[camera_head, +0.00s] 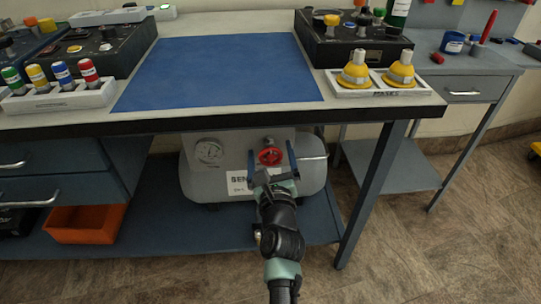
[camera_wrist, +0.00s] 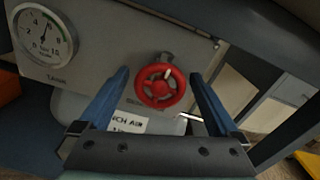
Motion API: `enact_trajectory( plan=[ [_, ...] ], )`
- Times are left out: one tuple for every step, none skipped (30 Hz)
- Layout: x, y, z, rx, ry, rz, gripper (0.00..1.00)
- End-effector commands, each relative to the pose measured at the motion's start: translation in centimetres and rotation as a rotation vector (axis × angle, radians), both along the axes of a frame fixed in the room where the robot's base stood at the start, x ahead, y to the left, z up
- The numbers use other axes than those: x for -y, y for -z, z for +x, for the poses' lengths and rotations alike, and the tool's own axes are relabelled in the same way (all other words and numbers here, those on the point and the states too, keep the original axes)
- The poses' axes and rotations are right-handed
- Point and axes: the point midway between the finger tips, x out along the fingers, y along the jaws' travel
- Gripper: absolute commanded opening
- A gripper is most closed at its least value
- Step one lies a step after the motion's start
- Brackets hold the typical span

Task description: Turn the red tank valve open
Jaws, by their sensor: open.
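The red valve wheel (camera_head: 270,156) is on the front panel of a grey tank (camera_head: 314,181) under the workbench. It also shows in the wrist view (camera_wrist: 160,86), with a pale mark on its upper right. My gripper (camera_head: 278,163) is in front of the panel, with its two blue fingers on either side of the wheel. In the wrist view the gripper (camera_wrist: 160,95) is open and empty, and the wheel lies between the fingertips in the picture. A gap shows between each finger and the rim. I cannot tell how near the fingertips are in depth.
A round gauge (camera_wrist: 46,34) is left of the wheel, and a white label (camera_wrist: 130,122) is below it. The bench top (camera_head: 284,117) overhangs the tank. An orange bin (camera_head: 86,224) sits on the lower shelf at left. A bench leg (camera_head: 366,196) stands at right.

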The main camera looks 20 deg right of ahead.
Motion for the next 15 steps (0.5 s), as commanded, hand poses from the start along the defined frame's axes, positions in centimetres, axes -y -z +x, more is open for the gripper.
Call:
enact_trajectory(
  plan=[
    [-0.01,-0.01,-0.01,0.000,0.000,0.000,0.97],
    [-0.01,-0.01,-0.01,0.000,0.000,0.000,0.97],
    [-0.01,-0.01,-0.01,0.000,0.000,0.000,0.92],
    [-0.01,-0.01,-0.02,0.000,0.000,0.000,0.87],
    [-0.01,-0.01,-0.02,0.000,0.000,0.000,0.81],
    [-0.01,-0.01,-0.02,0.000,0.000,0.000,0.74],
    [-0.01,-0.01,-0.02,0.000,0.000,0.000,0.69],
    [-0.01,0.00,-0.02,0.000,0.000,0.000,0.63],
    [-0.01,0.00,-0.03,0.000,0.000,0.000,0.56],
    [-0.01,0.00,-0.03,0.000,0.000,0.000,0.51],
    [-0.01,0.00,-0.03,0.000,0.000,0.000,0.45],
    [-0.01,0.00,-0.03,0.000,0.000,0.000,0.38],
    [-0.01,0.00,-0.03,0.000,0.000,0.000,0.33],
    [-0.01,0.00,-0.03,0.000,0.000,0.000,0.27],
    [0.00,0.00,-0.03,0.000,0.000,0.000,0.20]
  ],
)
